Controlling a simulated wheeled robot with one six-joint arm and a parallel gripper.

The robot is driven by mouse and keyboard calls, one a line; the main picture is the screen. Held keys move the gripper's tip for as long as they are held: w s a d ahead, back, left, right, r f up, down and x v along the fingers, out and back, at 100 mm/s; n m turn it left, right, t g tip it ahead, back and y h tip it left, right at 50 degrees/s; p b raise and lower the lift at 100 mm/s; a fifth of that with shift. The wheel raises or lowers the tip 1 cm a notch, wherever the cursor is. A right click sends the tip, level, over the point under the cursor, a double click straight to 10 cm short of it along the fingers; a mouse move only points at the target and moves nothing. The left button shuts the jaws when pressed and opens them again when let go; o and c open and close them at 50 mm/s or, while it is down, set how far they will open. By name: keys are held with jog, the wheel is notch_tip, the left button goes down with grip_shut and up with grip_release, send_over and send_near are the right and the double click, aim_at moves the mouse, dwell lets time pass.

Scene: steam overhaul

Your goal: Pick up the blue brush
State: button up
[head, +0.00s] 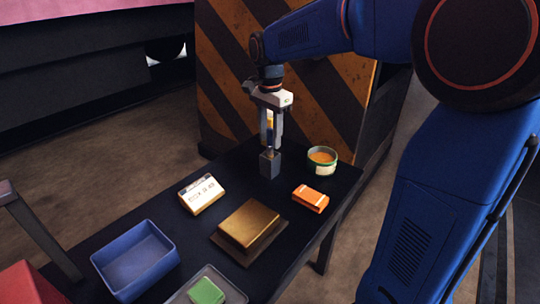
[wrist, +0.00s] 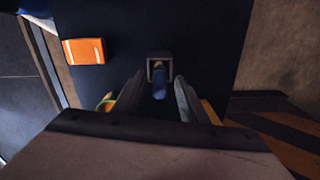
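The blue brush (head: 269,152) stands upright in a small grey holder (head: 270,166) near the far end of the dark table. In the wrist view the brush (wrist: 159,86) shows as a blue handle end in front of the square holder (wrist: 160,57). Its lower part is hidden in the holder. My gripper (head: 271,147) points down just above the holder. Its fingers are open, one on each side of the brush, with visible gaps in the wrist view (wrist: 159,79). It holds nothing.
A green-rimmed tin (head: 322,161) and an orange box (head: 311,198) stand to the right. A white labelled box (head: 201,194), a brown-gold block (head: 249,224), a blue bin (head: 135,259) and a grey tray (head: 232,298) with a green block (head: 206,291) are nearer. A striped cabinet (head: 225,80) stands behind.

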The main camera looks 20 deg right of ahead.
jog(key=shift+f, duration=0.5)
grip_shut()
jog(key=shift+r, duration=0.1)
